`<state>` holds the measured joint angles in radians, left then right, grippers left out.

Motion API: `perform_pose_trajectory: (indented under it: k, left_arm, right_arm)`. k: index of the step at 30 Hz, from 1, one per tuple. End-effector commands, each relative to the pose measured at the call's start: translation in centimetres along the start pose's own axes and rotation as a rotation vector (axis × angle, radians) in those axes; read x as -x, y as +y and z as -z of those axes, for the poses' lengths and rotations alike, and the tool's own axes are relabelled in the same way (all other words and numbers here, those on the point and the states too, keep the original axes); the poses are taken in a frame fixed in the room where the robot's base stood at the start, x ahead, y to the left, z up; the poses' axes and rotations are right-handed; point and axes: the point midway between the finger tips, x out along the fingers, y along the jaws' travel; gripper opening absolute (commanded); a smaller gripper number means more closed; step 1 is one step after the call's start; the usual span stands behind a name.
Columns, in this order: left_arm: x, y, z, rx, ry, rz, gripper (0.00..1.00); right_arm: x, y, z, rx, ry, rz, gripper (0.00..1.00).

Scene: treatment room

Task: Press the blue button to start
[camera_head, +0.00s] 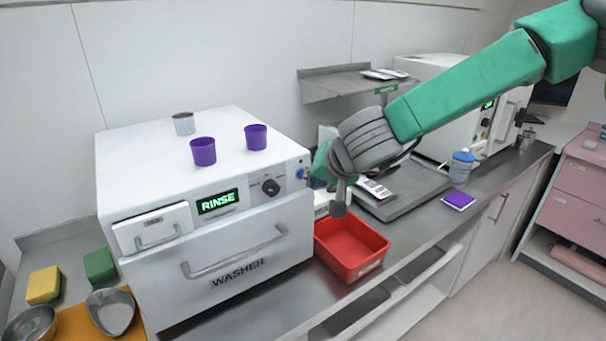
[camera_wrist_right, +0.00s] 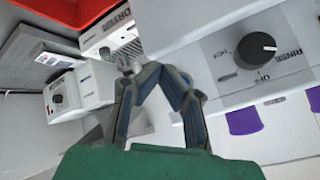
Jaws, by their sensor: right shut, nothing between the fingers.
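The blue button (camera_head: 302,173) is on the right end of the front panel of the white washer (camera_head: 130,185), right of a black dial (camera_head: 270,187). The washer's display (camera_head: 218,202) reads RINSE. My right gripper (camera_head: 339,208) is shut and empty, with its fingers pointing down just right of the washer's front corner. It looks apart from the button in the head view. The right wrist view shows the closed fingers (camera_wrist_right: 140,68) and the dial (camera_wrist_right: 255,50); I cannot make out the blue button there. My left gripper is not in view.
A red bin (camera_head: 350,270) sits on the counter below my right gripper. Two purple cups (camera_head: 203,151) (camera_head: 256,137) and a grey cup (camera_head: 183,123) stand on the washer.

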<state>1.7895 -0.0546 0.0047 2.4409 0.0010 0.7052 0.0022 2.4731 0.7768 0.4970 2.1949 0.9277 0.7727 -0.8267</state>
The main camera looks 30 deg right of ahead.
Motion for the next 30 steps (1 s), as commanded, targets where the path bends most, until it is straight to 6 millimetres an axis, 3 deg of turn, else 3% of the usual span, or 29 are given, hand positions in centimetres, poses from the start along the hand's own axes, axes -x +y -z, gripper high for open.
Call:
perform_pose_trajectory:
  k: [11, 30]
  left_arm:
    - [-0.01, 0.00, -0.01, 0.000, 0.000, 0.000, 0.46]
    - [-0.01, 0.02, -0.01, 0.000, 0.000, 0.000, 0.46]
  right_arm:
    - [0.26, -0.99, -0.51, 0.009, 0.005, -0.004, 0.00]
    - [0.10, -0.38, -0.19, 0.004, 0.002, -0.001, 0.00]
